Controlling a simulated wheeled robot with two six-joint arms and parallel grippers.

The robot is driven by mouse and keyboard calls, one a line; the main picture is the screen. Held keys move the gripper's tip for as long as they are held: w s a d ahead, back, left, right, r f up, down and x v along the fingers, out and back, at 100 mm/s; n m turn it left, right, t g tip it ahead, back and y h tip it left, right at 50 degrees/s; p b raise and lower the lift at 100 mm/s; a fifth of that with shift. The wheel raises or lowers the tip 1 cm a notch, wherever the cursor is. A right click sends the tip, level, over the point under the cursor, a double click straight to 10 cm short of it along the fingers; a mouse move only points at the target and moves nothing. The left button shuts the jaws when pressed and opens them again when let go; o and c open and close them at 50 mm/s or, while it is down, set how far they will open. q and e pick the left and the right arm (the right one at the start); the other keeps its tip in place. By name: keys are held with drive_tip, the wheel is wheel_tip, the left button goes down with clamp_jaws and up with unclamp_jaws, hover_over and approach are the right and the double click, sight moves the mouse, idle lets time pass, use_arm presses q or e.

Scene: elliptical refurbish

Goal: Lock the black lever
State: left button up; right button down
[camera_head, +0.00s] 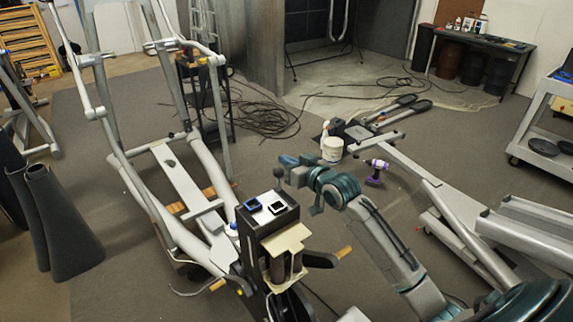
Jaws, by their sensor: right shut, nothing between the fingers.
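My right arm comes in from the lower right, and its gripper (289,161) is above and behind the dark box-shaped head (250,228) of an elliptical machine. The gripper is shut and looks empty. A small dark rounded knob (279,173) shows just below the fingertips; it may be the black lever's end, but it is too small to be sure. I cannot tell whether the gripper touches it. The lever's position, locked or unlocked, cannot be made out. My left gripper is not in view.
A blue device (253,204) and a black-and-white one (277,207) lie on the box top. Another grey machine frame (440,195) stands right. Rolled dark mats (60,225) stand left.

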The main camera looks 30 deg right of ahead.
sight(287, 195)
drive_tip(key=shift+a+f, duration=0.15)
drive_tip(key=shift+f, duration=0.8)
wheel_tip(287, 195, down, 3)
drive_tip(key=shift+r+b, duration=0.1)
drive_tip(key=shift+b, duration=0.75)
